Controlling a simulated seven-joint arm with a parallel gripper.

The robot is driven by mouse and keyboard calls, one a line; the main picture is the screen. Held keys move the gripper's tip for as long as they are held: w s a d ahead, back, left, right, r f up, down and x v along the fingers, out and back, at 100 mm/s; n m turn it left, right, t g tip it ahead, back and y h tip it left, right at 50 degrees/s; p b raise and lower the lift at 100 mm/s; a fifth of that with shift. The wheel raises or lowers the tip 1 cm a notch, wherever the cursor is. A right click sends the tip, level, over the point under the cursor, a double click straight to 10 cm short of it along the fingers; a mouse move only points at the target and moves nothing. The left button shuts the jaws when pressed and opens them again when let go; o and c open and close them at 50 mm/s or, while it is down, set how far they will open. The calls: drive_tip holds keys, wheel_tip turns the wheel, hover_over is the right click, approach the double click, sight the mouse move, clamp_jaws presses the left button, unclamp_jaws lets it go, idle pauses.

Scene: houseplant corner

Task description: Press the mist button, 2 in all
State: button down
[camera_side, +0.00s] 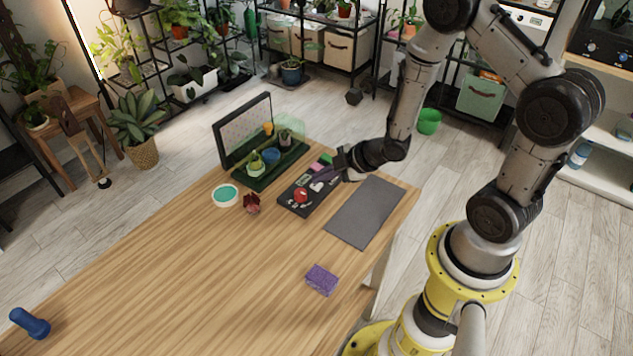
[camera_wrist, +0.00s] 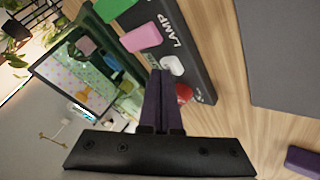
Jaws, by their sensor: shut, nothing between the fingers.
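A dark control panel (camera_side: 291,206) lies on the wooden table, with a green button (camera_side: 326,159), a pink button (camera_wrist: 140,37), a white button (camera_wrist: 172,65) and a red button (camera_side: 300,195). In the wrist view "LAMP" is printed near the pink button; I cannot read a mist label, so I cannot tell which button is mist. My gripper (camera_wrist: 157,72) is shut and empty, its dark purple fingers over the panel. In the wrist view the tips are beside the white button and below the pink one. Contact cannot be told. The fingers partly hide the red button.
A green planter case (camera_side: 240,180) with an upright back and small pots stands left of the panel. A grey mat (camera_side: 365,212) lies to its right. A teal dish (camera_side: 225,196), dark red object (camera_side: 252,203) and purple block (camera_side: 321,280) are nearby. The front table is mostly clear.

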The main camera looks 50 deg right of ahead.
sight(322, 185)
idle(0.4)
drive_tip(key=shift+r, duration=0.85)
drive_tip(key=shift+r, duration=2.5)
drive_tip(key=shift+m, duration=0.3)
idle(0.4)
